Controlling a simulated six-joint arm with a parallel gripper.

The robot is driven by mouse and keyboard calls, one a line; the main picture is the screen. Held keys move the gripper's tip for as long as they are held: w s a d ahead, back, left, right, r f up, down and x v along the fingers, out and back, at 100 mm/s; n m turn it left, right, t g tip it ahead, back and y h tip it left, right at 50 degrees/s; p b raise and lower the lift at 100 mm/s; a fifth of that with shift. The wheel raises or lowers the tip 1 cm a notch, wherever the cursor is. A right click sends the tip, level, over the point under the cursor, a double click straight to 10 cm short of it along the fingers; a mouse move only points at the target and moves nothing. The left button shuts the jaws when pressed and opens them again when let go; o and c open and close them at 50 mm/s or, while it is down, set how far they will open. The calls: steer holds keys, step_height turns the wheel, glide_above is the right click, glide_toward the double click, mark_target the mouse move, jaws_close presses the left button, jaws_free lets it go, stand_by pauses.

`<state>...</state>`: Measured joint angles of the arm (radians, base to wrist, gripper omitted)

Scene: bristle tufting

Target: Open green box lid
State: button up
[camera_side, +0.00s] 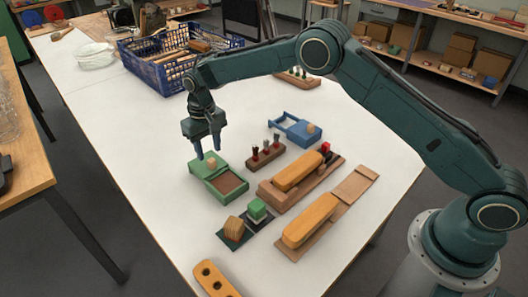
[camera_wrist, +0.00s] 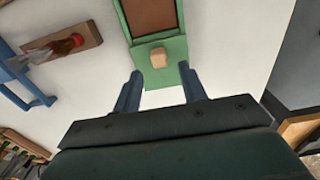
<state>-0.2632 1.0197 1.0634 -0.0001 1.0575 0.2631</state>
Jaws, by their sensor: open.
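The green box (camera_side: 226,187) stands on the white table, with its brown inside showing at the near end. Its green lid (camera_side: 201,168) lies at the far end and bears a tan knob (camera_side: 212,163). In the wrist view the knob (camera_wrist: 158,55) sits on the lid (camera_wrist: 172,76), with the brown inside (camera_wrist: 150,14) beyond it. My gripper (camera_side: 209,151) points down, open and empty, above the far end of the lid. In the wrist view its fingers (camera_wrist: 160,73) are spread to either side, short of the knob. I see no contact with the knob.
A blue box (camera_side: 297,130) and a brown block with brushes (camera_side: 265,154) stand to the right. Wooden brush bodies (camera_side: 308,220) in holders and small green and wooden blocks (camera_side: 256,209) lie nearer. A blue basket (camera_side: 165,70) is behind. The table left of the box is clear.

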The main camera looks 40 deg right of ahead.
mark_target(212, 159)
step_height(212, 159, up, 11)
stand_by(0.4)
steer(key=shift+f, duration=0.1)
steer(key=s+d+r+t, duration=0.1)
steer(key=s+d+r, duration=0.4)
steer(key=s+r, duration=0.4)
steer(key=s+d+r+t, duration=0.2)
steer(key=s+d+r, duration=0.4)
steer(key=s+r, duration=0.3)
steer(key=s+d+f+t, duration=0.1)
steer(key=s+d+f, duration=0.1)
steer(key=s, duration=0.9)
steer(key=s+d+f+t, duration=0.1)
steer(key=s+d+f, duration=0.1)
steer(key=s, duration=1)
steer(key=shift+s+d+f+t, duration=0.15)
steer(key=shift+s+d+t, duration=0.15)
steer(key=shift+d, duration=0.2)
